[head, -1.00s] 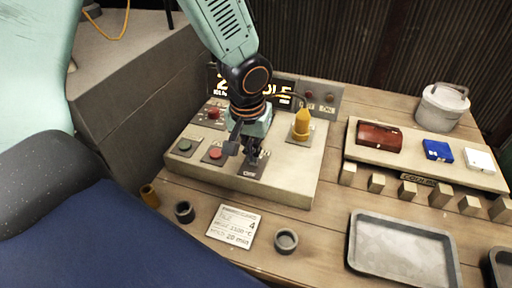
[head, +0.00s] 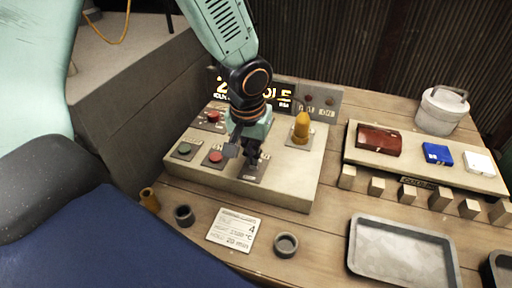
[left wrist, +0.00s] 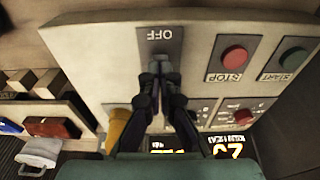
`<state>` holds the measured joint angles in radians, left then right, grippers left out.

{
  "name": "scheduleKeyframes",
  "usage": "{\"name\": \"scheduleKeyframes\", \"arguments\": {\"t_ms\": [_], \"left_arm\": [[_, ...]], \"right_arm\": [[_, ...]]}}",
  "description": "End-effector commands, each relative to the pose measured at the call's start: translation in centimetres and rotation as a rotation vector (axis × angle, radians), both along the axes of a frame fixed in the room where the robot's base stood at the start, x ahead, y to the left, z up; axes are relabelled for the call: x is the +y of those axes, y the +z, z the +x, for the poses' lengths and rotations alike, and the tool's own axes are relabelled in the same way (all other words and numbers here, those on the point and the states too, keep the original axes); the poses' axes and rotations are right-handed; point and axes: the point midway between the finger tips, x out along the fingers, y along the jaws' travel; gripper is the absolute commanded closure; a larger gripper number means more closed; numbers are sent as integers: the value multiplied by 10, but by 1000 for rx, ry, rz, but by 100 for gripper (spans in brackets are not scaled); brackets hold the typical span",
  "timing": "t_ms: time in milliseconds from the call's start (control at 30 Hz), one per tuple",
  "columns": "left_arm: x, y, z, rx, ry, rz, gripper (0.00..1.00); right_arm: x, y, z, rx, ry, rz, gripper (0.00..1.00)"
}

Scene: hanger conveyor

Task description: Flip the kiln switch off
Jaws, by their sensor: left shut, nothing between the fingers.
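The kiln switch plate (head: 251,172) lies at the front of the pale control box (head: 285,187). In the left wrist view the plate (left wrist: 160,40) shows its OFF label upside down. A small light piece, perhaps the switch lever, shows at the fingertips; they mostly hide it, so its position is unclear. My left gripper (head: 244,153) is shut and empty, pointing down over the plate. In the left wrist view its fingertips (left wrist: 156,76) are at the switch; contact is hard to tell. My right gripper is not in view.
A red STOP button (head: 215,156) and a green START button (head: 184,148) sit left of the switch. A yellow knob (head: 302,126) stands to its right. A lit display (head: 280,97) is behind my gripper. A grey tray (head: 402,250) and small cups are in front.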

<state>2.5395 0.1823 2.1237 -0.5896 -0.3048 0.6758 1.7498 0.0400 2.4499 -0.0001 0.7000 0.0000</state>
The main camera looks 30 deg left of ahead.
Motion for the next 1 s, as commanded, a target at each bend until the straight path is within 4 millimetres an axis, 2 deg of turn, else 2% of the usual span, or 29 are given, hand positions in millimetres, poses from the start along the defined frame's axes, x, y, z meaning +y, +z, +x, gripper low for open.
{"name": "scheduleKeyframes", "arguments": {"t_ms": [33, 733, 1000], "left_arm": [[0, 7, 0, 0, 0, 0, 100], [0, 55, 0, 1, -1, 0, 100], [0, 58, -1, 2, 0, 0, 100]], "right_arm": [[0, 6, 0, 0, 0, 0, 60], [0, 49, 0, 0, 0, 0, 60], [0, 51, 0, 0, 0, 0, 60]]}}
